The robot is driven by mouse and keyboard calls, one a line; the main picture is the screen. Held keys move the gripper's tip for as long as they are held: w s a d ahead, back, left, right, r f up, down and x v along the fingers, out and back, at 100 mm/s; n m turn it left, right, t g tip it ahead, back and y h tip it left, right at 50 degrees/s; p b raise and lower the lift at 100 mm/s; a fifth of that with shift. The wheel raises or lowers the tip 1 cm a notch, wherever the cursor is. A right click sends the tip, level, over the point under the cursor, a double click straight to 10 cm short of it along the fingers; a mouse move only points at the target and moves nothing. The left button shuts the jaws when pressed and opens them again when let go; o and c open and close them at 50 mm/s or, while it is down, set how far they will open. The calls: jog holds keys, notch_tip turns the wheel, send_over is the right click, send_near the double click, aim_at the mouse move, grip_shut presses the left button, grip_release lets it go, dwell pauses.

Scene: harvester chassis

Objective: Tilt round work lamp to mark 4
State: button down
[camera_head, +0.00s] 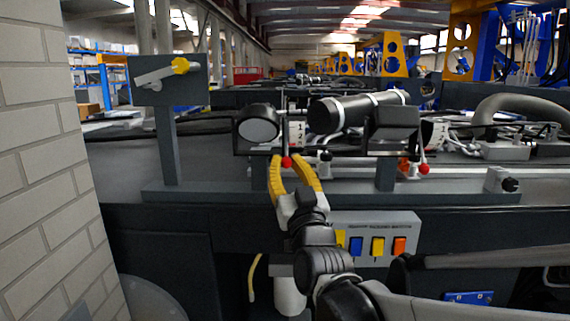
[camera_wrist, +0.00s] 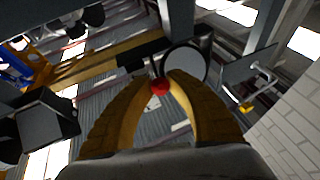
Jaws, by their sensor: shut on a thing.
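The round work lamp (camera_head: 258,124) stands on the chassis rail, its pale round face toward the head camera. It also shows in the wrist view (camera_wrist: 187,63). Beside it hangs a thin lever ending in a red ball knob (camera_head: 286,162), also seen in the wrist view (camera_wrist: 159,87). A white scale plate (camera_head: 298,133) sits just right of the lever; its marks are too small to read. My gripper (camera_head: 288,160) has its yellow fingers on either side of the red knob and is shut on it, below the lamp.
A rectangular lamp (camera_head: 393,122) with its own red knob (camera_head: 423,169) stands to the right, beside a black cylinder (camera_head: 355,111). A panel with a yellow-ended handle (camera_head: 181,65) stands left. A box with coloured switches (camera_head: 377,246) is below. A brick wall (camera_head: 45,160) bounds the left.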

jog(key=w+f+n+t+y+b, duration=0.1)
jog(key=w+f+t+b, duration=0.1)
jog(key=b, duration=0.5)
jog(key=shift+w+f, duration=0.3)
jog(key=shift+w, duration=0.2)
jog(key=c, duration=1.2)
grip_release()
jog(key=v, duration=1.2)
jog(key=shift+w+d+f, duration=0.1)
jog(key=shift+w+d, duration=0.05)
